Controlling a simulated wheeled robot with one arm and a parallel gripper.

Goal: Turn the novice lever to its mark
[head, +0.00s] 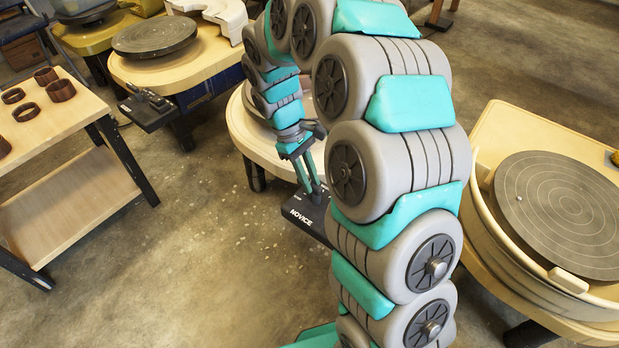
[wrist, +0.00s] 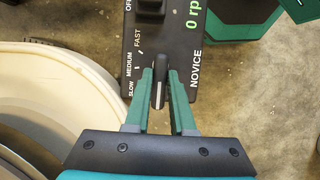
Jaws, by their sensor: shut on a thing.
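The novice control box (head: 301,221) is black with white NOVICE lettering and sits at the edge of the middle wheel's table. In the wrist view the box (wrist: 182,42) shows SLOW, MEDIUM, FAST and OFF lettering along its left side and a green 0 rpm readout. The novice lever (wrist: 160,93) is a dark bar with a white line, pointing toward the bottom of the picture. My gripper (wrist: 160,78) is shut on the lever, one finger on each side; it also shows in the head view (head: 316,195). I cannot tell which small tick is the mark.
A pale round splash pan (wrist: 55,85) curves close to my gripper's left in the wrist view. Another wheel (head: 565,210) stands at right, and one (head: 155,36) at upper left with its own control box (head: 148,108). A wooden side table (head: 60,120) holds brown rings.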

